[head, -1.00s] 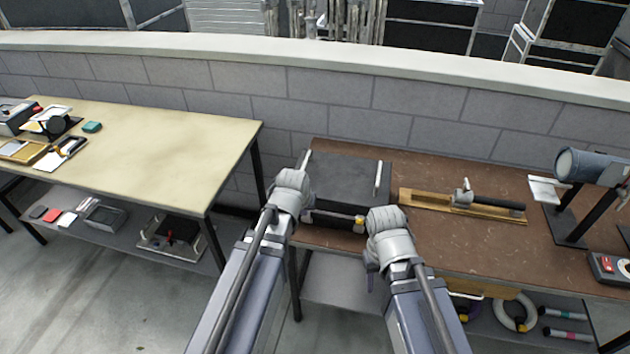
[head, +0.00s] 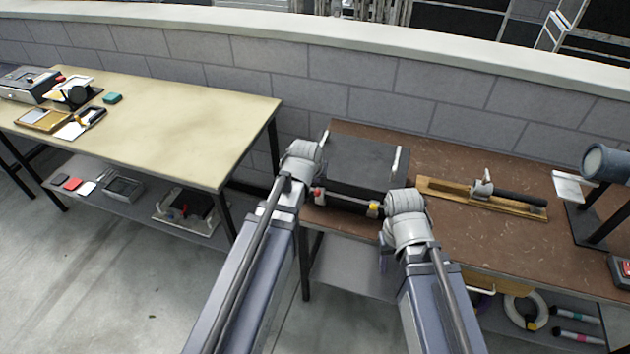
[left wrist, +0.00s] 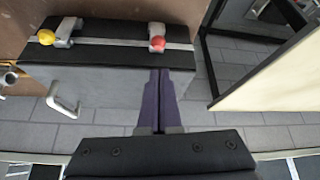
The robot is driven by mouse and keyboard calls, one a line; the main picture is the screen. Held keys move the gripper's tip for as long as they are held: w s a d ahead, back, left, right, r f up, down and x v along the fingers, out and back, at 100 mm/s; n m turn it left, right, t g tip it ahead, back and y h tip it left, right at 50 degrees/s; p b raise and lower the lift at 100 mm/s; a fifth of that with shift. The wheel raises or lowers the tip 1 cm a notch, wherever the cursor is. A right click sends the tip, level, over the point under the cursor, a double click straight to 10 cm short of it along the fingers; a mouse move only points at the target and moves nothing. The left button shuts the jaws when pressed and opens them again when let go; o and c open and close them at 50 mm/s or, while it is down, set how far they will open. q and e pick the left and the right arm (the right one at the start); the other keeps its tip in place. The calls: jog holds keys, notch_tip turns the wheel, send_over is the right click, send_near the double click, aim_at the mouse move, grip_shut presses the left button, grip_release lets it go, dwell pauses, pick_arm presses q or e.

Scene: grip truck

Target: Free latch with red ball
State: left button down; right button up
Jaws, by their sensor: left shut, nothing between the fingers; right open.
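A dark case (head: 365,165) sits on the brown bench, with two latches on its front face. The latch with the red ball (head: 319,196) is at the left end of that face, and the latch with the yellow ball (head: 373,208) is at the right. In the left wrist view the red ball (left wrist: 157,43) lies just beyond the tips of my left gripper (left wrist: 160,74). Its purple fingers are shut together and empty; I cannot tell whether they touch the latch. My right gripper (head: 384,256) is partly hidden by its arm, near the bench's front edge, below the yellow ball.
A wooden board (head: 465,196) with a clamp and black handle lies right of the case. A grey cylinder on a stand (head: 605,162) is at the far right. A pale table (head: 160,125) stands to the left, across a gap. A block wall runs behind.

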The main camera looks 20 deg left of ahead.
aim_at(319, 187)
pick_arm(q)
jog(key=b+x, duration=0.6)
jog(key=x, duration=0.1)
jog(key=shift+w+f, duration=0.2)
jog(key=shift+f, duration=0.15)
jog(key=shift+r, duration=0.1)
